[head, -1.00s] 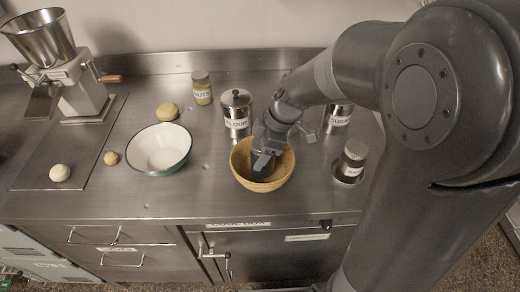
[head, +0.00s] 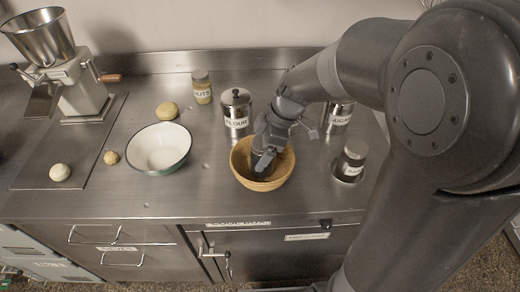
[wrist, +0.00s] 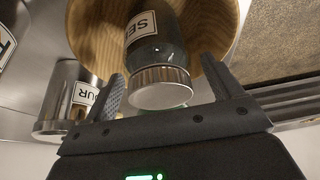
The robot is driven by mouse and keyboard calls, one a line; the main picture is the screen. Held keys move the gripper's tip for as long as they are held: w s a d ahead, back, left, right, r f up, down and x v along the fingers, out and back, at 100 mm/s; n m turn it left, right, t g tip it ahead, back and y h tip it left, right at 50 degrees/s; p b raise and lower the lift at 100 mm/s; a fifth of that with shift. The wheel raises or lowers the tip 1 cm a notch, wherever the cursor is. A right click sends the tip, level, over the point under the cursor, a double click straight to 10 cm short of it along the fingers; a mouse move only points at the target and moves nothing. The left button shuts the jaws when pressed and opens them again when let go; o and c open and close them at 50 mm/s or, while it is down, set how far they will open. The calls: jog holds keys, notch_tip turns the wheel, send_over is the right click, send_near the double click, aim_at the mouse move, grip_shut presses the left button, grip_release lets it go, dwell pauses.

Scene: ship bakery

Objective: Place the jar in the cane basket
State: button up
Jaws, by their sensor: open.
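The cane basket (head: 284,172) is a round, tan, woven-looking bowl on the steel counter, in the middle of the head view. It also shows in the wrist view (wrist: 88,32). A dark glass jar (wrist: 160,50) with a ribbed metal lid and a white label starting "SE" is inside the basket in the wrist view. My gripper (wrist: 166,88) is open, with one finger on each side of the jar's lid and a visible gap at both sides. In the head view my gripper (head: 264,155) is over the basket and hides most of the jar.
A flour canister (head: 237,112) stands close behind the basket. A nuts jar (head: 202,88) is behind. A white bowl (head: 160,148) is at left, beyond bare counter.

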jog(key=v, duration=1.1)
jog(key=s+d+m+t+h, duration=0.2)
jog(key=s+d+m, duration=0.2)
jog(key=s+m, duration=0.3)
jog(key=s+d+r+m+t+h, duration=0.1)
jog(key=s+d+m+t+h, duration=0.1)
jog(key=s+m, duration=0.6)
jog(key=d+m+t, duration=0.1)
jog(key=d+m, duration=0.1)
jog(key=m, duration=0.1)
jog(key=shift+r+t, duration=0.3)
